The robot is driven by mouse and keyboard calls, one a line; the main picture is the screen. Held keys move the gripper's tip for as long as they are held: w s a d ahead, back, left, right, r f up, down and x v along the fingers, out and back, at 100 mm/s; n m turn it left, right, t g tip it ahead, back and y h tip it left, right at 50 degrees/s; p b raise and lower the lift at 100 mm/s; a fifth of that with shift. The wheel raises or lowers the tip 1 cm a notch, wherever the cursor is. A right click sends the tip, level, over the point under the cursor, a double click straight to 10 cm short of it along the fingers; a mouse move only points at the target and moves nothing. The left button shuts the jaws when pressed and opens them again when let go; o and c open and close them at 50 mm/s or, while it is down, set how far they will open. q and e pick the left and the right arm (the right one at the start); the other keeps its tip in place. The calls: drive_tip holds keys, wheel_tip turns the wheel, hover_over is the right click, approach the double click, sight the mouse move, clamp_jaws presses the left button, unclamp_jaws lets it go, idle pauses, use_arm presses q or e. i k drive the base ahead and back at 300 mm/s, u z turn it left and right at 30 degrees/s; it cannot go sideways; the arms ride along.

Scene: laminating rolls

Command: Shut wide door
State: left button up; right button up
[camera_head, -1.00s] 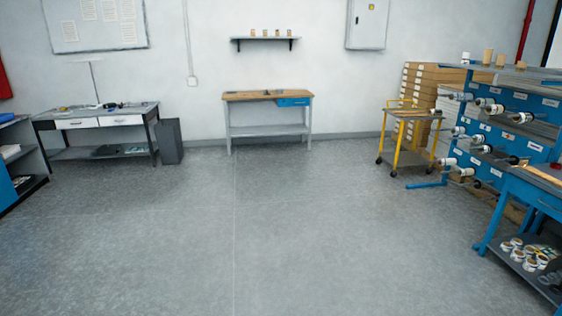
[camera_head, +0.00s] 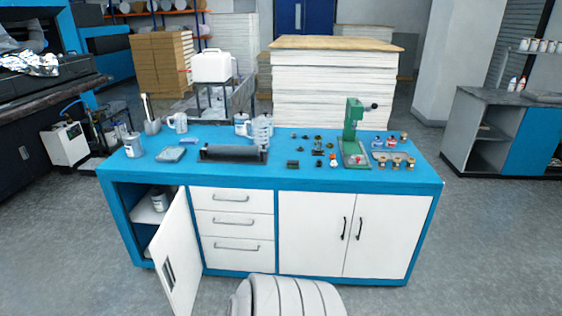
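A white cabinet door (camera_head: 181,255) on the blue workbench (camera_head: 290,178) stands open at the left end. Its hinge side is beside the drawers and its free edge swings out toward me, with a dark handle (camera_head: 168,270) near that edge. The open compartment (camera_head: 130,205) behind it shows a can (camera_head: 158,202) on a white shelf; the lower part is partly hidden by the door. Two white doors (camera_head: 311,235) at the right of the bench are shut, with dark upright handles in the middle. Neither of my grippers is clearly visible.
Three shut drawers (camera_head: 232,222) sit between the compartment and the closed doors. A green press (camera_head: 353,135), a roller device (camera_head: 234,153) and small parts are on top. Grey floor (camera_head: 60,260) is clear at left. A white ribbed shape (camera_head: 288,297) rises at bottom centre; I cannot tell what it is.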

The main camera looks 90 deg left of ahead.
sight(174, 249)
drive_tip(key=u, duration=3.7)
drive_tip(key=i, duration=1.65)
drive_tip(key=u, duration=1.6)
drive_tip(key=k, duration=0.7)
drive_tip(key=z, duration=1.35)
drive_tip(key=i, duration=0.5)
drive_tip(key=u, duration=0.05)
